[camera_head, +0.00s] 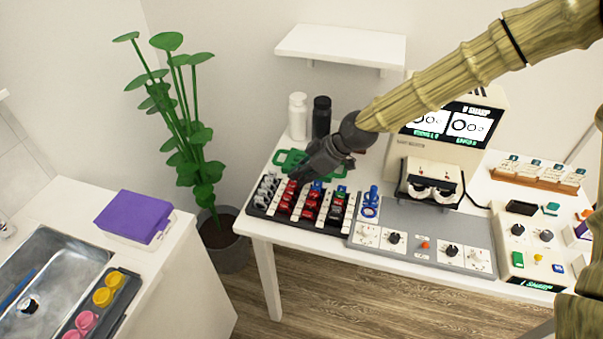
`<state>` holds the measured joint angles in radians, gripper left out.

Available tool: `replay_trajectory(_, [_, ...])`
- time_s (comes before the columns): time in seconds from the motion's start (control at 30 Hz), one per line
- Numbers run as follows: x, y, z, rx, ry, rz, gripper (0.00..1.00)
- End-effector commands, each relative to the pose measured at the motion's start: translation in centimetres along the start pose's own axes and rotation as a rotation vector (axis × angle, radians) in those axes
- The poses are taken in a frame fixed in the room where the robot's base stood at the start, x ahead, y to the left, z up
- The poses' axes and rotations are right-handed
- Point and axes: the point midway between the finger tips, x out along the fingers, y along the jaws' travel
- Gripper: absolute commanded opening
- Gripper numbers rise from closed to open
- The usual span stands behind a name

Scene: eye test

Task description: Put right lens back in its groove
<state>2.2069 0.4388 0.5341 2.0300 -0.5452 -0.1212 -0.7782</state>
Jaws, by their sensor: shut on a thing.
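The black lens tray (274,209) lies at the left end of the white table. It holds rows of small lenses with grey, red, blue and black parts, split by white strips. My gripper (303,174) is over the tray's back left part, pointing down and left. It is shut on a small lens, which is mostly hidden by the fingers. I cannot tell its colour or whether it touches a groove. A blue lens piece (371,197) stands upright right of the tray, by the grey control panel (425,224).
A green-handled thing (285,160) lies behind my gripper. A white bottle (297,117) and a black bottle (321,117) stand at the back. The eye-test machine (432,160) with a screen stands right. A plant (187,120) is left of the table.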

Motion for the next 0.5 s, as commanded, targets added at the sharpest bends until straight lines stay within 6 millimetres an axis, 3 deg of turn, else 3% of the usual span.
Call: replay_trajectory(0.5, [0.77,-0.01,0.58,0.000,0.000,0.000,0.00])
